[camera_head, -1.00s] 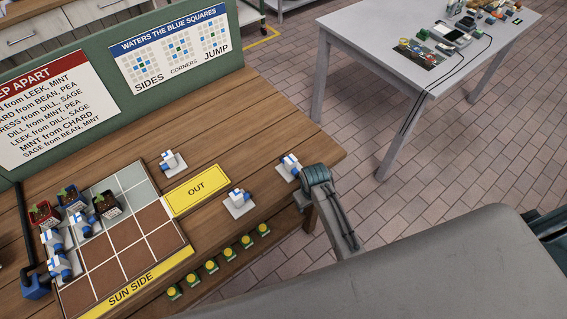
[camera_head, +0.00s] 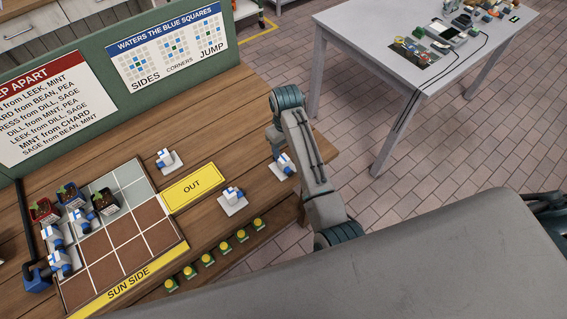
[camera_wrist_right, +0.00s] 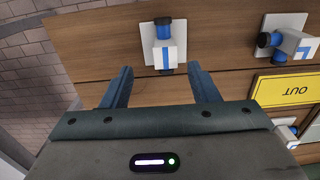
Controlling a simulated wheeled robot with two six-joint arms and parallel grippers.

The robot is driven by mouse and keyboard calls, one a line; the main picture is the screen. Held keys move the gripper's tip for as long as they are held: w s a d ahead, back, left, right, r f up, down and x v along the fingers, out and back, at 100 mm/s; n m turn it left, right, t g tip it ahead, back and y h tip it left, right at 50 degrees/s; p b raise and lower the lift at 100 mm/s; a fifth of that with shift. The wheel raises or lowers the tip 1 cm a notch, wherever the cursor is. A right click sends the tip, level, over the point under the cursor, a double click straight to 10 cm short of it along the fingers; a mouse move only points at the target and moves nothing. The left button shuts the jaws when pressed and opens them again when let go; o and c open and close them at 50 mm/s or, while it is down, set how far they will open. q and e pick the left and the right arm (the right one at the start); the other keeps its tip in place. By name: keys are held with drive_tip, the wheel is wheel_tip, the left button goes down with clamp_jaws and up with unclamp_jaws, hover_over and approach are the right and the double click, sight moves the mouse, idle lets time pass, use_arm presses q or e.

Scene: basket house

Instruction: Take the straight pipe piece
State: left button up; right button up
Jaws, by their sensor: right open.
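The straight pipe piece (camera_wrist_right: 166,55) is a white block with a blue stripe, a blue neck and dark ends, on a small white plate. It lies just ahead of my right gripper (camera_wrist_right: 164,80) in the wrist view. The gripper's two dark blue fingers are open and apart, with nothing between them. In the head view the piece (camera_head: 284,165) is the rightmost one near the table's right end, partly beside my right arm; the fingertips are hard to make out there. My left gripper is not in view.
Two similar pieces lie near the yellow OUT plate (camera_head: 193,187): one (camera_head: 232,197) in front, another (camera_head: 166,159) behind. The piece (camera_wrist_right: 295,43) with an L-shaped stripe is right of the straight one. A planter grid (camera_head: 115,245) holds pots and more pieces. A green board stands behind.

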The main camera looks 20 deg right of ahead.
sight(283, 158)
drive_tip(key=shift+f, duration=0.85)
drive_tip(key=shift+a+f+p, duration=0.2)
drive_tip(key=shift+f+p, duration=0.4)
drive_tip(key=shift+p, duration=0.1)
drive_tip(key=f+p, duration=0.1)
drive_tip(key=f, duration=0.2)
drive_tip(key=shift+a+f, duration=0.15)
drive_tip(key=shift+a, duration=0.05)
drive_tip(key=shift+f, duration=0.5)
drive_tip(key=c, duration=1.1)
